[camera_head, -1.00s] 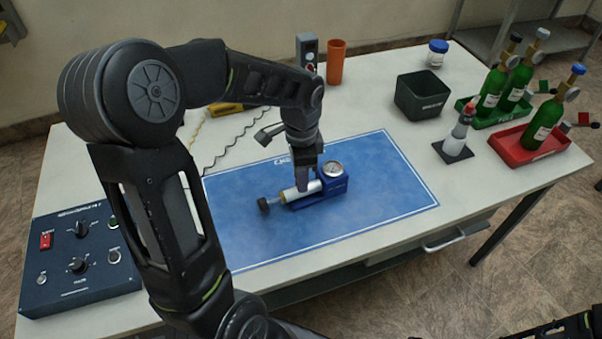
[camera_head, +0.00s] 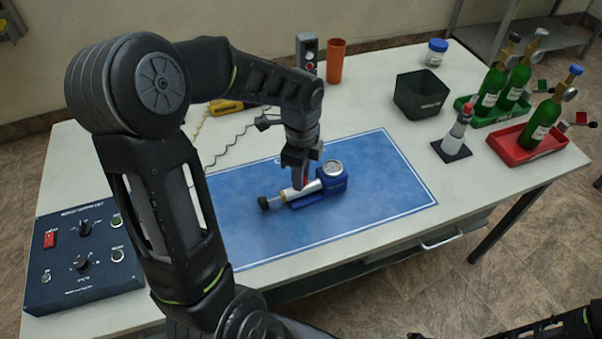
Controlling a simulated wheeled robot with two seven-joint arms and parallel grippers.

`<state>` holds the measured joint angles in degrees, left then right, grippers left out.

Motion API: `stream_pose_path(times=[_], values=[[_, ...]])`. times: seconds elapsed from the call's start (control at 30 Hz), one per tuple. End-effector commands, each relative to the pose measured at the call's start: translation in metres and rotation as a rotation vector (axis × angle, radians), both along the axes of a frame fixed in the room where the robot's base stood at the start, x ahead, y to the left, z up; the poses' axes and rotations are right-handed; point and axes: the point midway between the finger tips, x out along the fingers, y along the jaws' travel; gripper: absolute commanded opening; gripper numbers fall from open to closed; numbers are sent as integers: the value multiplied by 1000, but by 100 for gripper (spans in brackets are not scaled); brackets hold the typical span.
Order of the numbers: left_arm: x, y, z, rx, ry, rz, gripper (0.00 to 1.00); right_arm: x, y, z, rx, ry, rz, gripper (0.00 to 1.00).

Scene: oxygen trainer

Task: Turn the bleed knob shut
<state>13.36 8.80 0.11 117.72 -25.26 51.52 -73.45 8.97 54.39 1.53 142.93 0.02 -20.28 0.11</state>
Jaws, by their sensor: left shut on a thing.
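The regulator (camera_head: 304,194) lies on the blue mat (camera_head: 365,205), with a silver barrel in a blue cradle. A round gauge (camera_head: 333,168) is at its right end and a black end knob (camera_head: 264,203) at its left. My left gripper (camera_head: 300,184) points down onto the middle of the regulator, shut on a small part on its top. That part, which seems to be the bleed knob, is hidden by the fingers, so its angle cannot be seen. Only a piece of my right arm shows at the bottom right; its gripper is out of view.
A control box (camera_head: 82,262) stands at the front left. A black bin (camera_head: 421,94), an orange cup (camera_head: 336,60) and a small switch box (camera_head: 308,53) stand behind the mat. Green bottles sit in a green tray and a red tray (camera_head: 512,150) at right. The mat's right part is clear.

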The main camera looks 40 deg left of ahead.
Motion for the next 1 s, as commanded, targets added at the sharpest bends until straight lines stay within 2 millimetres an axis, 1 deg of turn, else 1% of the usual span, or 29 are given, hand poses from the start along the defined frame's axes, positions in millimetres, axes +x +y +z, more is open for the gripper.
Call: stream_pose_path(times=[0.23, 0.27, 0.53, 0.83, 0.93, 1.0], values=[[0, 0, 0, 0, 0, 0, 0, 0, 0, 0, 0, 0, 0, 36], [0, 0, 0, 0, 0, 1, 27, 0, 0, 0, 0, 0, 0, 36], [0, 0, 0, 0, 0, 1, 48, 0, 0, 0, 0, 0, 0, 36], [0, 0, 2, 0, -1, 2, 48, 0, 0, 0, 0, 0, 0, 36], [1, 0, 9, 1, -3, 2, 48, 0, 0, -1, 0, 0, 0, 36], [1, 0, 17, 1, -3, 2, 48, 0, 0, -1, 0, 0, 0, 36]])
